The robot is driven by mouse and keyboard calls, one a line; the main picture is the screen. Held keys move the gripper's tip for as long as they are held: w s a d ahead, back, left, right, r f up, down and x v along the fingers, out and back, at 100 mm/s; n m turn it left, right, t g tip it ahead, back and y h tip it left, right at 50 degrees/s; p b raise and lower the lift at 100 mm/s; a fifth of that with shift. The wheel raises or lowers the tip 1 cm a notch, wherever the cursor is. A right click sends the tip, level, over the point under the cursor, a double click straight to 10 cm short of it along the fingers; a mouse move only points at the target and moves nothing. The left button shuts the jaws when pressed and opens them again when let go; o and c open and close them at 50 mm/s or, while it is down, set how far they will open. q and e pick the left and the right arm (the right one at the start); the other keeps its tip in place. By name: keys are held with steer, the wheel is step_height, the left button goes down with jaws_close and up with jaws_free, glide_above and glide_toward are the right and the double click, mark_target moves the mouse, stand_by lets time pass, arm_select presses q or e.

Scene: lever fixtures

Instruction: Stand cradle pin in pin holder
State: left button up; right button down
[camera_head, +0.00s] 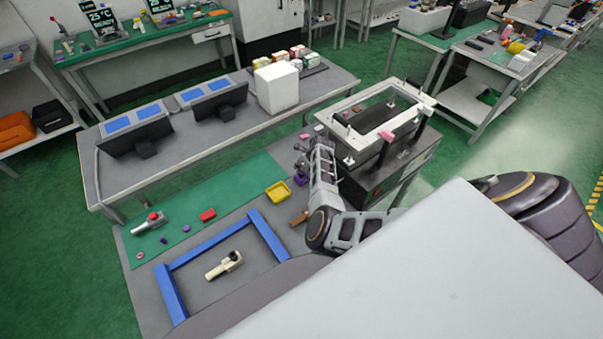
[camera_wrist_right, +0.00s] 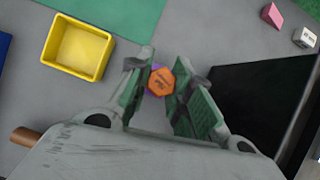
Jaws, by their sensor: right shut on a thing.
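My right gripper (camera_head: 305,176) reaches down over the workbench near its right end; in the right wrist view its two green-padded fingers (camera_wrist_right: 160,88) are shut on a small orange hexagonal piece (camera_wrist_right: 161,81), which I take for the cradle pin. A purple part (camera_wrist_right: 150,87) shows around the edge of the orange piece. A purple shape (camera_head: 300,181) also shows by the fingers in the head view; whether it is the pin holder I cannot tell. The seating of the pin is hidden from above. My left gripper is not in view.
A yellow tray (camera_head: 278,192) stands left of the right gripper. A black fixture box (camera_wrist_right: 255,95) is close on the right. A brown handle (camera_head: 298,218) lies near the wrist.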

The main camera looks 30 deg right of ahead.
steer(key=shift+f, duration=0.25)
steer(key=shift+f+b, duration=0.3)
steer(key=shift+f, duration=1.55)
steer(key=shift+s+a+f, duration=0.1)
